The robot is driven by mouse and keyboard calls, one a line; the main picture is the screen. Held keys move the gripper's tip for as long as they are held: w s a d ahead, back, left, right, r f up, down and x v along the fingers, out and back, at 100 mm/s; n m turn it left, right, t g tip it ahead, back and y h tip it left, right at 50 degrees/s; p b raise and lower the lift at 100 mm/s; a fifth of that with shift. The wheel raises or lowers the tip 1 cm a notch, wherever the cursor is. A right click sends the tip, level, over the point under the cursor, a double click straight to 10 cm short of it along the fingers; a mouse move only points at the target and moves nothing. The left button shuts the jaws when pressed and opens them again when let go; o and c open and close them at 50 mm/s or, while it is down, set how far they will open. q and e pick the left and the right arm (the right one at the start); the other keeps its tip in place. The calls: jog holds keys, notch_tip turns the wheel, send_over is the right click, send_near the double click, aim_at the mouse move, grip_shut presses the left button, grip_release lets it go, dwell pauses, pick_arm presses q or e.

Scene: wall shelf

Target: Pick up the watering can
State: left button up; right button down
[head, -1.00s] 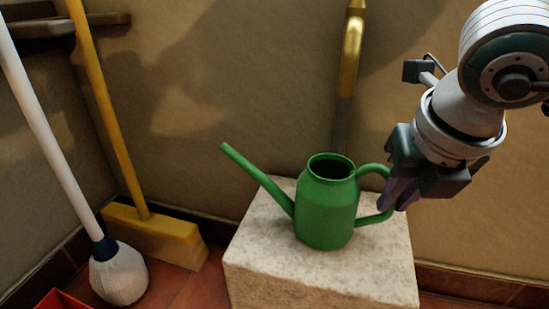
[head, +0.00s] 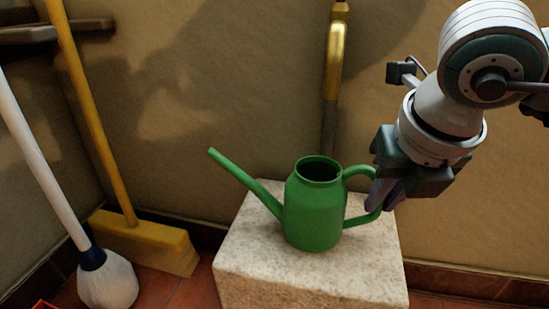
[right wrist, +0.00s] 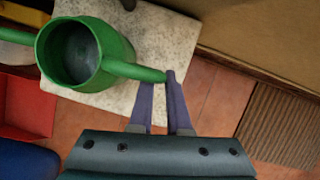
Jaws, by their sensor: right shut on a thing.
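The green watering can (head: 313,215) stands upright on a pale stone block (head: 245,260). Its long spout points up to the left and its looped handle is on the right. In the right wrist view, the can's round open top (right wrist: 80,52) is at the upper left. My right gripper (head: 378,193) is at the handle's outer side, with its fingers shut on the handle. In the right wrist view, the fingertips (right wrist: 159,82) meet the handle's end. The can appears to rest on the block. My left gripper is not in view.
A yellow broom (head: 145,243) and a white-headed mop (head: 107,282) lean at the left. A gold-handled tool (head: 334,65) stands against the wall behind the can. A red container (right wrist: 25,105) and a ribbed brown mat (right wrist: 282,125) lie on the tiled floor.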

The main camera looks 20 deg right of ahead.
jog(key=shift+r, duration=0.15)
notch_tip(320, 180, up, 7)
jog(key=p, duration=0.7)
jog(key=s+a, duration=0.5)
jog(key=s, duration=0.3)
jog(key=s+a, duration=0.5)
jog(key=s, duration=0.4)
jog(key=shift+a, duration=0.25)
dwell(0.6)
